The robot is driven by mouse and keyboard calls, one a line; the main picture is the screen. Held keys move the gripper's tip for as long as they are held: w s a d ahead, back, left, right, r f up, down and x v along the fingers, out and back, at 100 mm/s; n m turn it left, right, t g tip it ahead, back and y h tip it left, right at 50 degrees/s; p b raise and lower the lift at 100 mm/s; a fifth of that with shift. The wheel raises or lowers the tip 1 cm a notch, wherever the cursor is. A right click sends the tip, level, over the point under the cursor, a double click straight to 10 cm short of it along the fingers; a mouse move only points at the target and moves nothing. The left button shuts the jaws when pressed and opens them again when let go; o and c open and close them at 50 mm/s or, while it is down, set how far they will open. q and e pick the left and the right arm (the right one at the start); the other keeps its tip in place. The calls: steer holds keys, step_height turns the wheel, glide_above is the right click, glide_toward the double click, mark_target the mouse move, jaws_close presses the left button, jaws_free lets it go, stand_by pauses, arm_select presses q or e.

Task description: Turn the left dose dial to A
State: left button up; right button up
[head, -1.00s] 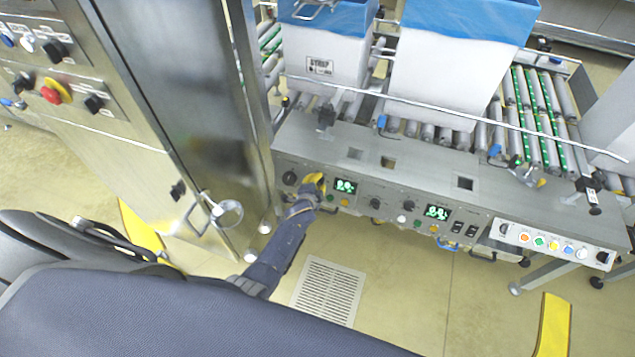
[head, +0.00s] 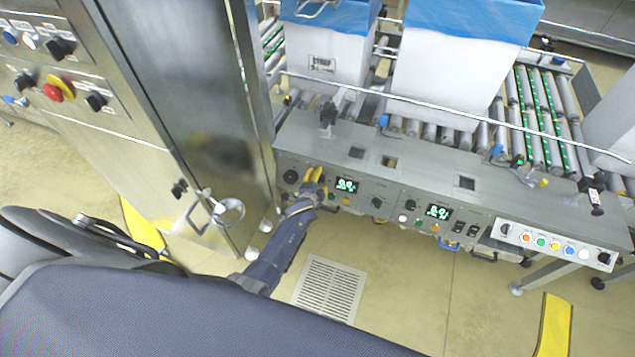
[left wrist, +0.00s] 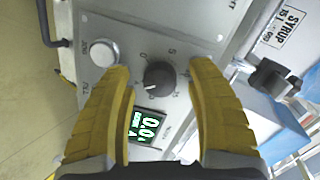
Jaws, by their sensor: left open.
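The left dose dial (left wrist: 159,75) is a round dark knob on the grey panel, with a printed scale around it. In the left wrist view it lies between and just beyond the yellow fingertips of my left gripper (left wrist: 158,72). The fingers are apart, one on each side, and I see no clear contact. In the head view my left gripper (head: 314,174) is at the panel's left part, left of that display (head: 346,185), and hides the dial. I cannot read the dial's setting. My right gripper is not in view.
A white button (left wrist: 103,51) is close to one finger. A black knob (head: 291,176) is left of the gripper on the panel (head: 365,170). A steel cabinet (head: 190,110) stands close on the left. Boxes with blue liners (head: 470,20) stand on rollers behind.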

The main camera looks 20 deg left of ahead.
arm_select(q)
steer(key=shift+s, duration=0.1)
steer(key=v, duration=1.2)
stand_by(0.4)
steer(key=s+d+f+n+g+h, duration=0.1)
steer(key=s+f+n+g, duration=0.2)
steer(key=s+f, duration=0.85)
steer(key=s+d+f+n+g+h, duration=0.1)
steer(key=s+f+n+g, duration=0.2)
steer(key=s+f, duration=0.9)
steer(key=s+a+f+n+g, duration=0.1)
steer(key=s+f, duration=0.3)
steer(key=s, duration=0.5)
steer(key=s+a+f+g, duration=0.1)
steer(key=s+f, duration=0.4)
steer(key=s, duration=0.5)
steer(key=s+f+n+g, duration=0.1)
steer(key=s+f+g, duration=0.2)
steer(key=s, duration=0.6)
step_height(320, 180, down, 2)
steer(key=shift+s+a+f+n+g, duration=0.1)
steer(key=shift+s+a+n+g, duration=0.2)
steer(key=shift+a, duration=0.1)
